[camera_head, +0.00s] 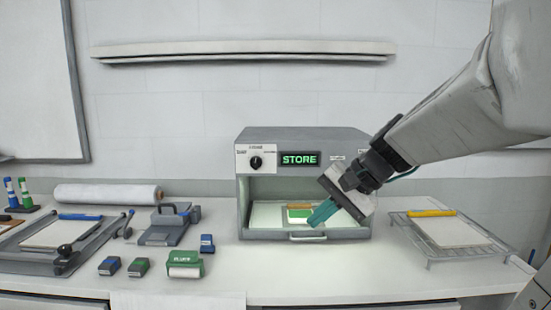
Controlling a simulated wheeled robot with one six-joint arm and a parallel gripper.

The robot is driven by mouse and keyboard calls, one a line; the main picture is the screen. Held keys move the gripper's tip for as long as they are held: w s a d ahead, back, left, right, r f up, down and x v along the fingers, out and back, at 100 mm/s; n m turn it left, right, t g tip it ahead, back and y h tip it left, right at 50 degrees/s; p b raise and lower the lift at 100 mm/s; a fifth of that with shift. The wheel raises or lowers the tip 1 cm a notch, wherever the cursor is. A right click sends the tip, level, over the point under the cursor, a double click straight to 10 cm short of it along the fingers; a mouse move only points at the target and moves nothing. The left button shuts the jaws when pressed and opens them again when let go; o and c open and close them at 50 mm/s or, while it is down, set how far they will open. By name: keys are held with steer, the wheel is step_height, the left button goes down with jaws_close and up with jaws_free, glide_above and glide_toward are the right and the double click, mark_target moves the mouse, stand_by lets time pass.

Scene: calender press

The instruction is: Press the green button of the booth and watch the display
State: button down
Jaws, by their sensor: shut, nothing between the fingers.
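The booth (300,134) is a grey open-fronted box on the counter at the back middle. No green button shows; my arm covers the right part of the front panel. My gripper (312,222) has teal fingers, shut and empty, pointing down and left in front of the booth's opening. I cannot tell whether it touches the booth.
A small green and white item with a brown top (299,214) is inside the booth. A wire rack (461,246) with a sheet and yellow bar stands right. Left are a board with a sheet (30,260), a grey device (162,236), a roll (108,194) and several small blocks.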

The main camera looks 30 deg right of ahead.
steer(key=d+r+m+t+h, duration=0.1)
steer(key=d+r+m+t, duration=0.1)
steer(key=d, duration=0.9)
steer(key=d+r+m+t+h, duration=0.2)
steer(key=d+m, duration=0.4)
steer(key=d, duration=0.5)
steer(key=r+t, duration=0.1)
steer(key=t, duration=0.1)
steer(key=shift+w+d+m+t, duration=0.15)
steer(key=shift+w+m+t, duration=0.05)
steer(key=shift+m+t, duration=0.2)
steer(key=w+d, duration=0.4)
steer(key=w, duration=0.3)
steer(key=shift+w+d, duration=0.25)
steer(key=shift+w, duration=0.15)
steer(key=shift+w+d, duration=0.2)
steer(key=shift+w, duration=0.1)
